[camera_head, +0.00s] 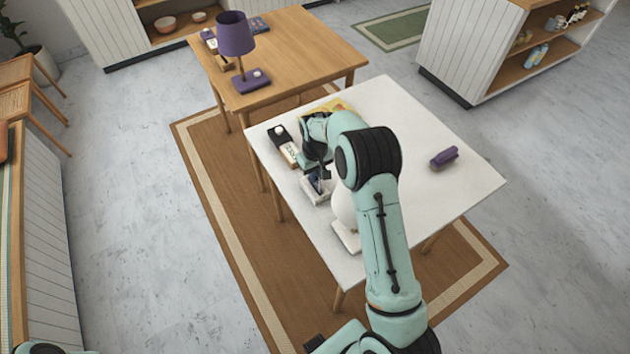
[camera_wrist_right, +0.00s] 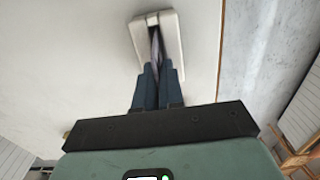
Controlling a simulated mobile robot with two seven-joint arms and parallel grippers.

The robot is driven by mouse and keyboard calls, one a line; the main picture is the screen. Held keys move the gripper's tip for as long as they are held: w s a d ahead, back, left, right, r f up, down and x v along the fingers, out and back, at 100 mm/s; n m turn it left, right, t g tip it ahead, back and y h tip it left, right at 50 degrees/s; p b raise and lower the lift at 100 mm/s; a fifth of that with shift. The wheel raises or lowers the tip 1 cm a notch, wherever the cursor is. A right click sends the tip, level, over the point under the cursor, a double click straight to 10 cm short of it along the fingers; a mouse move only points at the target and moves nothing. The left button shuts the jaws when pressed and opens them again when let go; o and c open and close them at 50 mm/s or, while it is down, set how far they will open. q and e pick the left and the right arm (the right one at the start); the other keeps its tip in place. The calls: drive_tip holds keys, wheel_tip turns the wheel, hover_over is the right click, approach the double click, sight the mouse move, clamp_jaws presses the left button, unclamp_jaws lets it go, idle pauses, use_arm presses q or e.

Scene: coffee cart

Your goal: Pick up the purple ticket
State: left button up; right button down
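A thin grey-violet strip (camera_wrist_right: 155,46) stands edge-on in a small white holder (camera_wrist_right: 170,38) in the right wrist view. It looks like the purple ticket, though its face is hidden. My right gripper (camera_wrist_right: 157,72) points at the holder, with its two blue fingers close together and their tips on either side of the strip. In the head view the holder (camera_head: 314,196) is at the left edge of the white table (camera_head: 420,120), and my right gripper (camera_head: 318,180) reaches down over it. The ticket is too hidden there to make out. My left gripper is out of view.
A dark and white device (camera_head: 286,148) lies beyond the holder, with a yellow item (camera_head: 338,105) at the far edge. A white rounded object (camera_head: 345,212) is partly behind my arm. A purple object (camera_head: 444,158) lies right; bare tabletop surrounds it.

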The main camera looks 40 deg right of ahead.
idle(0.3)
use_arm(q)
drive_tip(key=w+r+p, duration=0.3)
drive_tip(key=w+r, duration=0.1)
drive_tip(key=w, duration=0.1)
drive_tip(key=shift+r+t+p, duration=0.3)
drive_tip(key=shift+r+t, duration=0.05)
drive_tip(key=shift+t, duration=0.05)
use_arm(e)
wheel_tip(320, 180, up, 25)
